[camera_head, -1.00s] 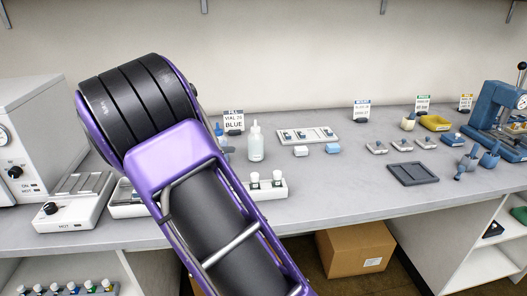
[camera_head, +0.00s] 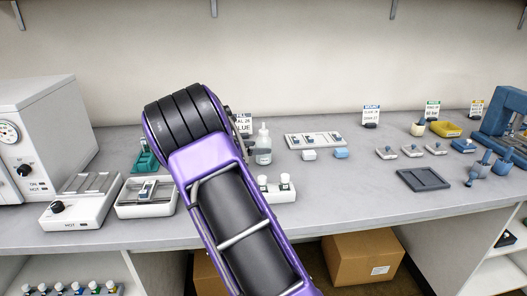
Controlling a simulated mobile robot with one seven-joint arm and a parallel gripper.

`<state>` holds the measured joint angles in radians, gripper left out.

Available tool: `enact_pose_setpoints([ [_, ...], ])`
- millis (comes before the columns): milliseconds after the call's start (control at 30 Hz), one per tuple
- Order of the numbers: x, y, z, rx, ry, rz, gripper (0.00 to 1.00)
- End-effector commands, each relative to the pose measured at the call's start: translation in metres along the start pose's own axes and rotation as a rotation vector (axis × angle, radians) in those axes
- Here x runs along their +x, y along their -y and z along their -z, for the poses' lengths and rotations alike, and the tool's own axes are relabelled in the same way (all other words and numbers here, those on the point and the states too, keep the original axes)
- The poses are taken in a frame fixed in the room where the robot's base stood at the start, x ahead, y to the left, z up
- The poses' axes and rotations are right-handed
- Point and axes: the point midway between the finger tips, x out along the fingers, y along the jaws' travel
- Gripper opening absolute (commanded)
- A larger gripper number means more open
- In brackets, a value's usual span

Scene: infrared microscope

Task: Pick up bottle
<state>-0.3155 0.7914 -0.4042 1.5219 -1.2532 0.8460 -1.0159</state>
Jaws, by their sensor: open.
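A translucent white dropper bottle (camera_head: 263,148) stands upright on the bench, just right of my black and purple arm. My gripper (camera_head: 246,142) shows only as a small grey part between the arm and the bottle. It is open. Most of it is hidden behind my arm, and I cannot tell whether it touches the bottle. Two small white-capped vials (camera_head: 285,183) stand in a white holder (camera_head: 287,196) nearer the bench's front edge.
A sign (camera_head: 245,125) stands behind the bottle, partly covered by my arm. A white tray (camera_head: 315,139) with slides and small white and blue blocks lies to the right. White instruments (camera_head: 82,201) stand left.

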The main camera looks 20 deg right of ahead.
Motion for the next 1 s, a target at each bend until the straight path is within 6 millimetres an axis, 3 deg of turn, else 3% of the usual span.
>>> enact_pose_setpoints([
  [233,0.038,0.0,-0.001,0.002,0.001,0.003,0.77],
  [467,0.041,-0.001,-0.001,0.001,0.001,0.001,0.77],
  [567,0.041,-0.001,-0.001,0.001,0.0,0.001,0.62],
  [900,0.041,-0.001,-0.001,0.002,0.0,0.001,0.01],
  [1000,0.04,-0.001,-0.002,0.002,0.001,0.001,0.0],
])
